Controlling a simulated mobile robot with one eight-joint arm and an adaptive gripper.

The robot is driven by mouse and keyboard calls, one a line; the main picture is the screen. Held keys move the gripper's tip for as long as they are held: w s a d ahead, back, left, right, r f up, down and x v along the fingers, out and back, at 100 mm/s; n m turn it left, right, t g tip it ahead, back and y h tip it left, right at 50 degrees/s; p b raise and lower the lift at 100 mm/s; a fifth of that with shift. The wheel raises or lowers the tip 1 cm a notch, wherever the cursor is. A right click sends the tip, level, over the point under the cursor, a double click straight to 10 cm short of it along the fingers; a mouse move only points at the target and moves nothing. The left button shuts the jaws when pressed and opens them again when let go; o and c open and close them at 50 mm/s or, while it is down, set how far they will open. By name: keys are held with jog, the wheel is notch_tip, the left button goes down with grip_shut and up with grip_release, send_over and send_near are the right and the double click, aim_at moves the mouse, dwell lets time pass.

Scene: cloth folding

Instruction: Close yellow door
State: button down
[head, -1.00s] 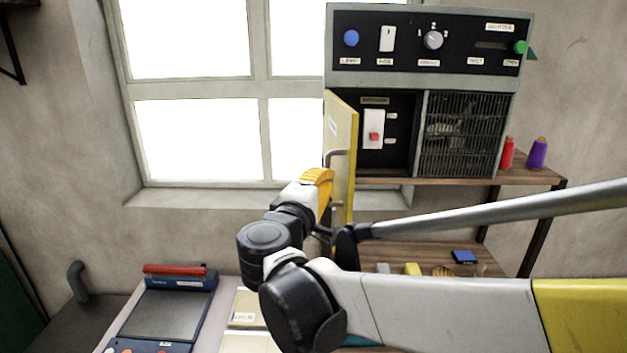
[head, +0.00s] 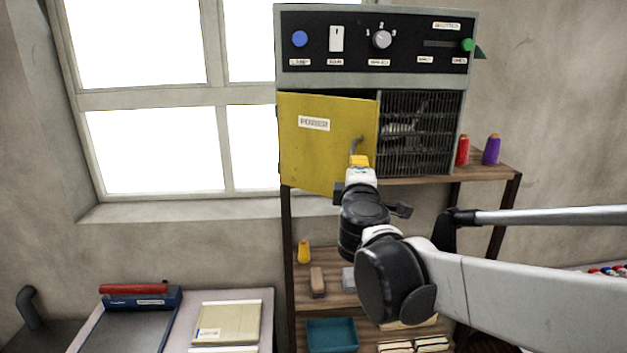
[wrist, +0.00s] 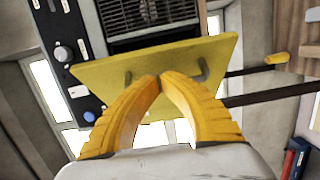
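The yellow door (head: 310,155), labelled POWER, hangs at the lower left of the grey-green machine (head: 375,80). It covers the left compartment in the head view, but its slanting edges show it stands slightly ajar. In the wrist view the door (wrist: 105,72) sticks out at an angle from the machine. My gripper (head: 358,160) is at the door's lower right, by the grey handle (head: 356,145). In the wrist view the yellow fingertips (wrist: 160,80) meet in front of the door, between two grey handle parts (wrist: 203,70). Whether they touch the door is unclear.
The machine stands on a wooden shelf (head: 430,181) with red (head: 462,151) and purple (head: 491,150) spools to its right. Lower shelves hold small items and a teal tray (head: 332,335). A table with a blue device (head: 140,298) is at the lower left. A window is behind.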

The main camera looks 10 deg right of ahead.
jog(key=w+d+b, duration=0.3)
jog(key=w+d, duration=0.5)
jog(key=w, duration=0.5)
jog(key=shift+w+d, duration=0.2)
jog(key=shift+d, duration=0.1)
jog(key=shift+s, duration=0.15)
